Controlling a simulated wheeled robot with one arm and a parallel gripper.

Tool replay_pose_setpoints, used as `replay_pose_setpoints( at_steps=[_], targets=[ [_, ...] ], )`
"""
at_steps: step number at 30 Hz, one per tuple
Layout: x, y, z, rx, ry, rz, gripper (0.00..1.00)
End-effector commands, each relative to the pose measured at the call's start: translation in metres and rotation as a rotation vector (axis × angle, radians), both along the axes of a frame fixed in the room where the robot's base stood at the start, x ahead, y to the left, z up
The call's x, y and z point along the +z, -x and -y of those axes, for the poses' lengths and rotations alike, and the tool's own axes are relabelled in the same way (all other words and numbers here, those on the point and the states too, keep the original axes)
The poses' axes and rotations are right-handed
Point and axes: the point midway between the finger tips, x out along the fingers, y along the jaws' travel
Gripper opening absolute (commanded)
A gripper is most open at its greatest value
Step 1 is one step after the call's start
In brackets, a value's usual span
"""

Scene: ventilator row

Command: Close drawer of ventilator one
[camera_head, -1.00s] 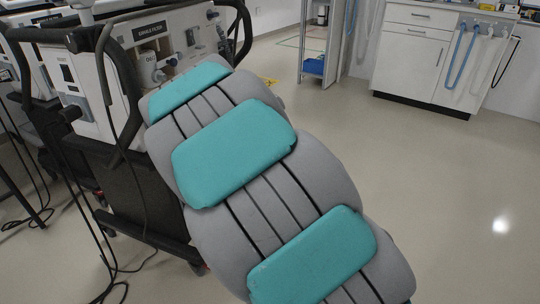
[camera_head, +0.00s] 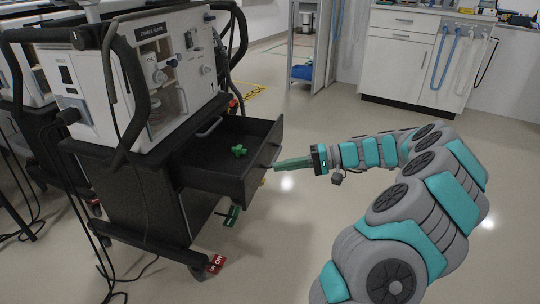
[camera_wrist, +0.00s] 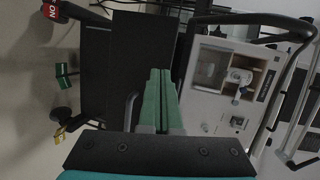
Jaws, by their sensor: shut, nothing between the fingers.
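The ventilator (camera_head: 150,70) is a white unit on a black cart at the left of the head view. Its black drawer (camera_head: 225,182) stands pulled out to the right, with a green object (camera_head: 239,151) inside. My gripper (camera_head: 279,164) is shut and empty, its green fingers pointing left at the drawer's outer front; I cannot tell whether the tips touch it. In the wrist view, turned sideways, the shut fingers (camera_wrist: 160,75) lie before the dark drawer panel (camera_wrist: 143,45). A handle (camera_wrist: 130,108) shows beside them.
A red tag (camera_head: 215,263) and a green pedal (camera_head: 232,215) are low on the cart. Dark cables hang at its left. White cabinets (camera_head: 405,55) stand at the back. The floor between them and the cart is mostly clear.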

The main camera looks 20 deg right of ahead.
Motion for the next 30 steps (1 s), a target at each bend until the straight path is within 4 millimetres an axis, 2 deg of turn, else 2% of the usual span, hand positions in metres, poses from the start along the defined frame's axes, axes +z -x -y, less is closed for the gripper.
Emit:
replay_pose_setpoints(
  at_steps=[1,3,6,9,14,30],
  targets=[
    [-0.005,-0.002,0.033,-0.078,-0.063,0.02,0.0],
    [-0.005,-0.001,0.066,-0.156,-0.13,0.053,0.0],
    [-0.006,0.002,0.101,-0.234,-0.186,0.084,0.0],
    [-0.007,0.004,0.115,-0.268,-0.207,0.099,0.0],
    [-0.006,-0.003,0.106,-0.269,-0.213,0.104,0.0],
    [-0.006,-0.066,0.029,-0.265,-0.211,0.1,0.0]
  ],
)
